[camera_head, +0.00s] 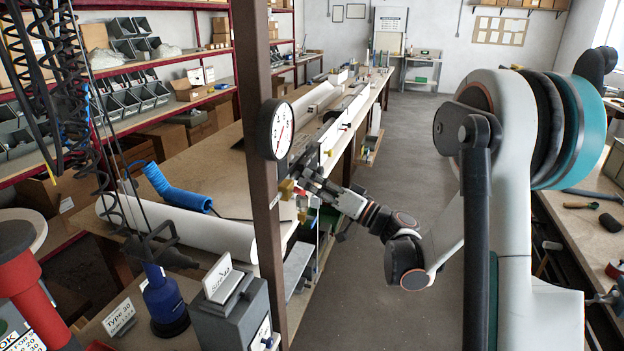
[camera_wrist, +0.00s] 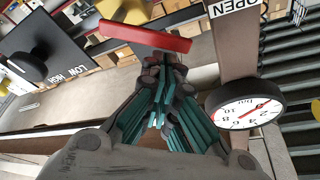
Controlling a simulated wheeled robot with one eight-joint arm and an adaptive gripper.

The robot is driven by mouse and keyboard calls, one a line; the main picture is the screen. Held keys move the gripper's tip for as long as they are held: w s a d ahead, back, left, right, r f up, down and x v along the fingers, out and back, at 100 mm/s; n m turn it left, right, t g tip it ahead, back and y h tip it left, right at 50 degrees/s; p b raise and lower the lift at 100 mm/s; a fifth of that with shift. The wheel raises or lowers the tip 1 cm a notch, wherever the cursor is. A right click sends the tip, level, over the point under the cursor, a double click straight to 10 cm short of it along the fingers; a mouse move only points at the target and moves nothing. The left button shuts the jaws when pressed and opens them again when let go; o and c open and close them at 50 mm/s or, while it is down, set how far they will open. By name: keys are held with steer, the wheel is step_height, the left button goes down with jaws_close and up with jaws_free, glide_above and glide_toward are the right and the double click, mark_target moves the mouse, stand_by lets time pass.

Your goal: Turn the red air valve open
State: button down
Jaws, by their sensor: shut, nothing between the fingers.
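The red air valve handle (camera_wrist: 145,37) is a flat red bar, slightly tilted, just beyond my fingertips in the wrist view. My gripper (camera_wrist: 165,62) has its green-padded fingers together with nothing between them. Its tips are close to the right part of the bar; I cannot tell whether they touch it. An "OPEN" label (camera_wrist: 234,8) sits up and to the right of the bar. In the head view my gripper (camera_head: 292,188) is beside the brown post, below the round gauge (camera_head: 276,130). The red handle is not clear there.
The gauge face (camera_wrist: 245,108) is close to the right of my fingers in the wrist view. A black knob (camera_wrist: 28,60) with a "LOW HIGH" label is at left. The brown post (camera_head: 262,200) and long workbench (camera_head: 215,160) border my arm. The aisle floor (camera_head: 415,130) is clear.

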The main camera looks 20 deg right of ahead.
mark_target(297, 191)
steer(key=shift+s+a+f+n+y+b, duration=0.1)
steer(key=shift+s+f+n+y+b, duration=0.1)
steer(key=shift+n+b, duration=0.25)
steer(key=shift+s+a+f+n+y+b, duration=0.1)
steer(key=shift+n+y+b, duration=0.15)
steer(key=shift+n, duration=0.2)
steer(key=n+b, duration=0.1)
steer(key=n, duration=0.1)
steer(key=s+f+n+g+y+b, duration=0.1)
steer(key=n, duration=0.1)
steer(key=a+n+g+y+b, duration=0.1)
steer(key=n+b, duration=0.1)
steer(key=shift+s+f+n, duration=0.2)
steer(key=shift+f+n, duration=0.1)
steer(key=shift+f, duration=0.1)
steer(key=shift+s+a+f, duration=0.1)
steer(key=shift+f, duration=0.05)
steer(key=shift+f+b, duration=0.1)
steer(key=shift+b, duration=0.2)
